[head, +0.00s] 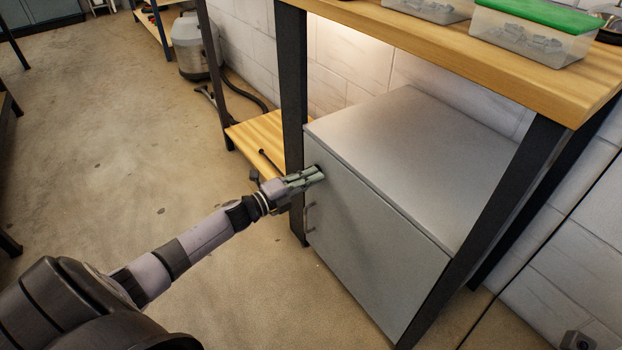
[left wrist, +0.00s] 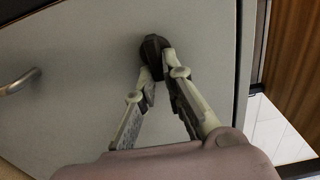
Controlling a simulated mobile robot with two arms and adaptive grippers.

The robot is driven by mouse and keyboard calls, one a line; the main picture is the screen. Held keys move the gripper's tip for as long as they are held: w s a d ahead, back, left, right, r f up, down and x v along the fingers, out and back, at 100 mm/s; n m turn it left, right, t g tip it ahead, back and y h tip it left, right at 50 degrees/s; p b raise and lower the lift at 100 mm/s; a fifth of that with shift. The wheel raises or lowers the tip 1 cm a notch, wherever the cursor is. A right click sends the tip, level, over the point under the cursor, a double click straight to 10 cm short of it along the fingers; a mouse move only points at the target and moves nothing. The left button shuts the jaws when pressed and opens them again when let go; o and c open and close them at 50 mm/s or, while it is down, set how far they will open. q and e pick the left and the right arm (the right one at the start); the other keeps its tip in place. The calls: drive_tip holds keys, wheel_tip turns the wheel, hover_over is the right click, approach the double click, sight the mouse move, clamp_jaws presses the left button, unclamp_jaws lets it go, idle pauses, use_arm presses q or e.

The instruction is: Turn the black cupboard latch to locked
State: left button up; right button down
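The grey cupboard (head: 365,235) stands under the workbench with its door closed. In the left wrist view, the black latch (left wrist: 153,48) is a small dark knob on the door face. My left gripper (head: 318,174) reaches the upper left part of the door. In the left wrist view, the left gripper's fingertips (left wrist: 160,74) close in on both sides of the latch's lower part. They look shut on it, though the exact contact is partly hidden. In the head view the fingers hide the latch. My right gripper is not in view.
A metal door handle (head: 309,217) sits below the latch, and it shows at left in the wrist view (left wrist: 20,82). Dark bench legs (head: 293,110) flank the cupboard. A wooden low shelf (head: 250,140) lies to the left. The floor (head: 110,130) at left is open.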

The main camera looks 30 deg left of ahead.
use_arm(q)
drive_tip(key=o, duration=0.5)
drive_tip(key=v, duration=1.2)
drive_tip(key=shift+f, duration=0.1)
